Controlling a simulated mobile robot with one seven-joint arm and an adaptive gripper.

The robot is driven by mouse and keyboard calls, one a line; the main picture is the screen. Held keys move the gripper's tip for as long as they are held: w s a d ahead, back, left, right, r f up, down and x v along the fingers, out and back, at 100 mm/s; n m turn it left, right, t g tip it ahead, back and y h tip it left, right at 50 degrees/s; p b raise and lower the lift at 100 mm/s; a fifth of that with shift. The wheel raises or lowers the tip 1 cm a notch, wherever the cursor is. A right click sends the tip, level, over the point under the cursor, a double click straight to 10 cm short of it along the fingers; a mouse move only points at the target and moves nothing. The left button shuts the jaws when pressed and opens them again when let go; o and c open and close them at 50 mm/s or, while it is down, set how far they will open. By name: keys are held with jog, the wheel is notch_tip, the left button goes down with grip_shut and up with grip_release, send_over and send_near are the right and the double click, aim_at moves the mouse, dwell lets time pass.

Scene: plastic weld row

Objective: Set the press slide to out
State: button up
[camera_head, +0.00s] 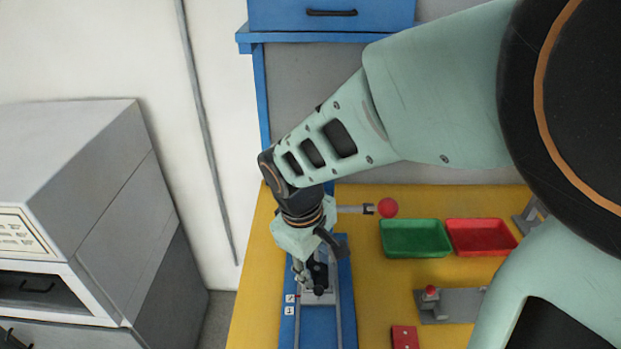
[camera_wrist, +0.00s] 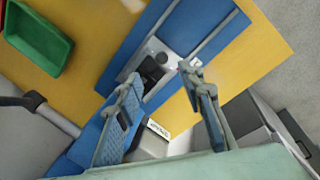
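The press slide is a blue base (camera_head: 346,305) with two rails and a grey carriage (camera_head: 318,298) that carries a black knob. In the wrist view the blue base (camera_wrist: 213,42) runs diagonally, with the carriage (camera_wrist: 178,58) and black knob (camera_wrist: 150,69) near the fingertips. My gripper (camera_head: 309,280) is above the carriage, pointing down. In the wrist view my gripper (camera_wrist: 160,76) has its two fingers spread apart with nothing between the pads. The knob appears beyond the left fingertip and the gap. Contact cannot be told. My wrist hides the far end of the slide in the head view.
A red ball-ended lever (camera_head: 388,207) stands right of my wrist. Green (camera_head: 415,238) and red (camera_head: 482,237) trays, a grey fixture (camera_head: 458,304) and a red block (camera_head: 405,337) lie on the yellow table (camera_head: 375,285). A grey machine (camera_head: 95,200) stands at left.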

aim_at(317, 288)
jog(key=f, duration=0.3)
jog(key=w+f+b, duration=0.1)
jog(key=f, duration=0.3)
jog(key=w+f, duration=0.1)
jog(key=f, duration=0.2)
jog(key=shift+d+f, duration=0.25)
jog(key=shift+f, duration=0.1)
jog(key=shift+c, duration=0.3)
grip_shut()
